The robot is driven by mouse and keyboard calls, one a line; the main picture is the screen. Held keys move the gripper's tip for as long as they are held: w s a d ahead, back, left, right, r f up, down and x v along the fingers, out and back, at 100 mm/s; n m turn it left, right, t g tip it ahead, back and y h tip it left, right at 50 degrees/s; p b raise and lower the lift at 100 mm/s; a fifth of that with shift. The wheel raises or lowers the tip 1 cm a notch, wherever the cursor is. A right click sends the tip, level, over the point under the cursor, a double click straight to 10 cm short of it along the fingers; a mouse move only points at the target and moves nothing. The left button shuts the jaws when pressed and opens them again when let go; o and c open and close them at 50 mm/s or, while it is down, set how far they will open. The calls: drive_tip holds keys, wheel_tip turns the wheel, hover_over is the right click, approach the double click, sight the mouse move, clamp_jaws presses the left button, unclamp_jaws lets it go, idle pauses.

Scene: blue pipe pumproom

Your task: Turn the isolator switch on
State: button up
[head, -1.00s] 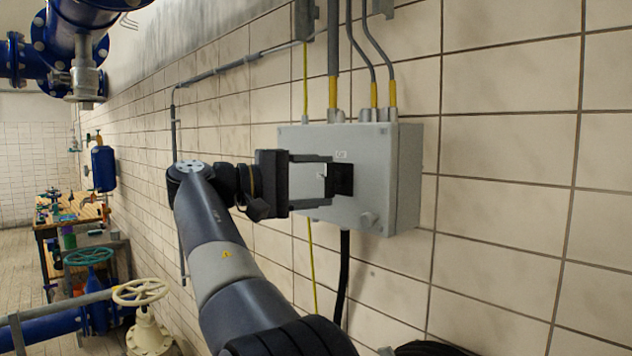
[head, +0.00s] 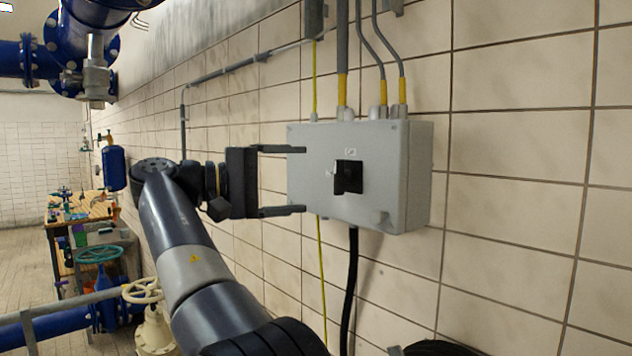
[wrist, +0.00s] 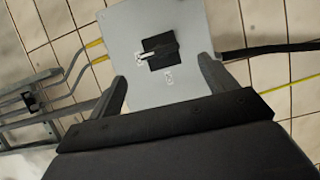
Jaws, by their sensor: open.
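The isolator switch is a black rotary handle (head: 348,177) on the front of a grey box (head: 310,203) on the tiled wall. The handle looks upright in the head view. In the wrist view, the black switch (wrist: 160,50) has a pale pointer mark on the side of the label towards the cable-entry end. One small label is above the switch and one to its left; I cannot read them. My gripper (head: 304,179) is open and empty, left of the handle and clear of it. Its two fingers (wrist: 164,72) show below the switch in the wrist view.
Grey conduits with yellow ends (head: 382,90) enter the box top. A black cable (head: 350,280) and a yellow-green wire (head: 322,270) hang below. A cream handwheel (head: 141,291) and a cluttered workbench (head: 75,212) are at left. The wall right of the box is bare.

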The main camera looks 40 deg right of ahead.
sight(334, 178)
drive_tip(key=v, duration=0.4)
drive_tip(key=shift+a, duration=0.15)
drive_tip(key=x, duration=1.1)
drive_tip(key=shift+p, duration=0.35)
drive_tip(key=shift+a, duration=0.1)
